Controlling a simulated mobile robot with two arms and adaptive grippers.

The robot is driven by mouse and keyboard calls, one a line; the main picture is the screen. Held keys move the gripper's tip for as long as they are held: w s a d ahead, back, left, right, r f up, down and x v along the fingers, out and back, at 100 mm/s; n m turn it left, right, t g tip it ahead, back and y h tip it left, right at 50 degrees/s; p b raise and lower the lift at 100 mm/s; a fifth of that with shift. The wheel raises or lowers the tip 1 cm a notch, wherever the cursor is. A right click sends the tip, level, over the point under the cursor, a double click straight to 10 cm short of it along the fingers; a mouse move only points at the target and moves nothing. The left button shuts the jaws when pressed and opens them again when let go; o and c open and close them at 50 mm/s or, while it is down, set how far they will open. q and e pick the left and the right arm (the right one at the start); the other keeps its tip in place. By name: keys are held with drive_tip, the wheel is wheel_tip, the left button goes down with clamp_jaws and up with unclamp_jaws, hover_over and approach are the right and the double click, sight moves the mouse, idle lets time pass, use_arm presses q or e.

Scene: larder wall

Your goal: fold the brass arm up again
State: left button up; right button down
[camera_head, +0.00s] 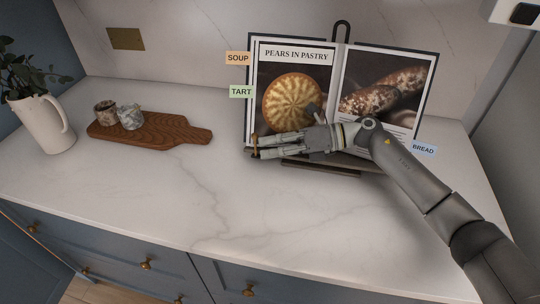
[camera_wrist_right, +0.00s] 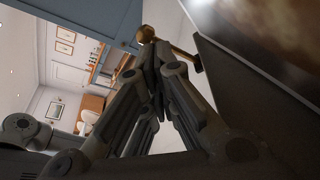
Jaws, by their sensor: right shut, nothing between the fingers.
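The brass arm (camera_wrist_right: 183,52), with a round knob at its end, shows just beyond my right fingertips in the wrist view. It juts out beside the dark edge of the cookbook. In the head view only a small brass bit (camera_head: 254,140) shows at the book's lower left corner. My right gripper (camera_head: 258,148) reaches left across the front of the open cookbook (camera_head: 297,55), fingers shut and empty. In the wrist view the fingertips (camera_wrist_right: 156,60) are close to the brass arm; I cannot tell whether they touch it. My left gripper is out of view.
The cookbook leans on a dark stand (camera_head: 325,168), with tabs sticking out at its sides. A wooden board (camera_head: 170,133) with two small cups and a white jug (camera_head: 42,125) of leaves stand at left. The marble counter (camera_head: 190,200) in front is clear.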

drive_tip(key=shift+w+b, duration=0.2)
drive_tip(key=shift+b, duration=0.2)
wheel_tip(320, 180, up, 10)
idle(0.5)
drive_tip(key=shift+d, duration=0.1)
